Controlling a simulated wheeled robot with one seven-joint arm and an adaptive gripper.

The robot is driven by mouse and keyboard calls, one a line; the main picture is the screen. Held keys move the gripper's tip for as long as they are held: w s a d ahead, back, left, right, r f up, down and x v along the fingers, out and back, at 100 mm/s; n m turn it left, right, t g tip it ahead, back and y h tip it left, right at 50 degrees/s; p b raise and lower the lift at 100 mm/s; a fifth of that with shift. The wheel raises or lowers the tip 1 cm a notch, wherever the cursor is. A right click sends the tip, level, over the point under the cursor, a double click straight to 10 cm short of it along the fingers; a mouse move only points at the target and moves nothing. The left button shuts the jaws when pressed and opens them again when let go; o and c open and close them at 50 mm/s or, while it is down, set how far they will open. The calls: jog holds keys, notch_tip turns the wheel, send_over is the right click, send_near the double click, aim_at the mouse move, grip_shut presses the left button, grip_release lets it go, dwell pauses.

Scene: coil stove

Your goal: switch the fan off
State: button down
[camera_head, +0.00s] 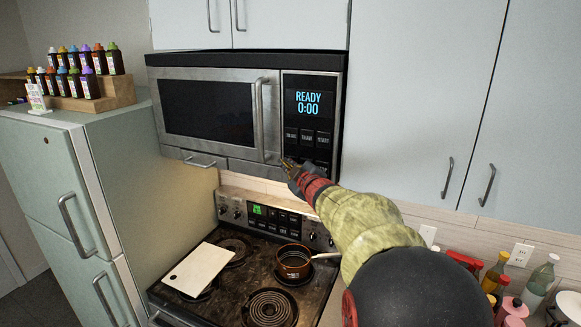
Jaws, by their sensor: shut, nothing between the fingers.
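The microwave (210,77) hangs over the stove, its control panel on its right side. The panel's display (309,103) reads READY 0:00, with a row of dark buttons (307,138) below it. The button labels are too small to read, so I cannot tell which one is for the fan. My gripper (287,163) is shut and empty at the lower left of the panel, near the bottom of the door handle (264,120). I cannot tell whether its tip touches the panel. My gripper and arm hide part of the lower panel.
The coil stove (268,308) below holds a small pot (292,262) and a white board (199,268). A fridge (140,180) with several bottles on top stands left. Cabinets (415,80) are at right, with bottles (540,282) on the counter below.

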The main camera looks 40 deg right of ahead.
jog(key=a+b, duration=0.1)
jog(key=s+a+b, duration=0.1)
jog(key=a, duration=0.1)
jog(key=s+a+b, duration=0.1)
jog(key=a, duration=0.1)
jog(key=shift+s+a, duration=0.15)
jog(key=shift+a, duration=0.1)
dwell(0.4)
dwell(0.4)
